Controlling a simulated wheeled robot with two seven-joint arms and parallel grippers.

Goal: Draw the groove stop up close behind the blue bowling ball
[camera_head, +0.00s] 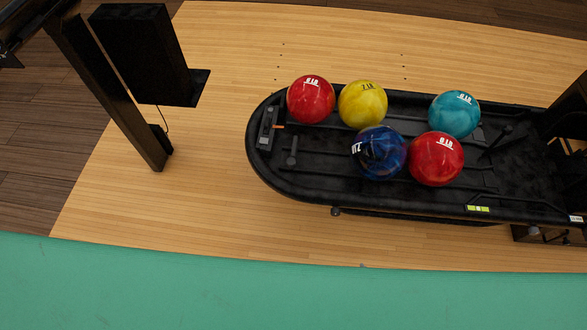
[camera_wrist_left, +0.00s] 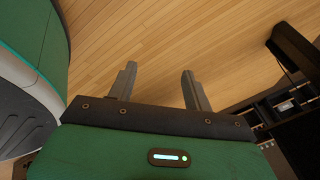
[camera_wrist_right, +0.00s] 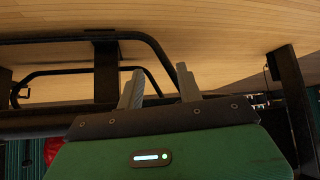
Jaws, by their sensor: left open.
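The dark blue bowling ball (camera_head: 379,153) sits in the near groove of the black ball return (camera_head: 330,185) in the head view. A red ball (camera_head: 436,160) is close on its right. A small black post-like piece (camera_head: 292,151), which looks like a groove stop, stands left of the blue ball with a gap between them. A similar black piece (camera_head: 506,131) is further right. My left gripper (camera_wrist_left: 159,82) is open and empty in its wrist view, above wood floor. My right gripper (camera_wrist_right: 158,82) has its fingers apart with nothing between them. Neither gripper shows in the head view.
Behind are another red ball (camera_head: 311,99), a yellow ball (camera_head: 363,104) and a teal ball (camera_head: 454,114). A black post with a box-like panel (camera_head: 145,55) stands at left. Black rails (camera_wrist_right: 75,40) lie beyond my right gripper. A green surface (camera_head: 290,290) spans the front.

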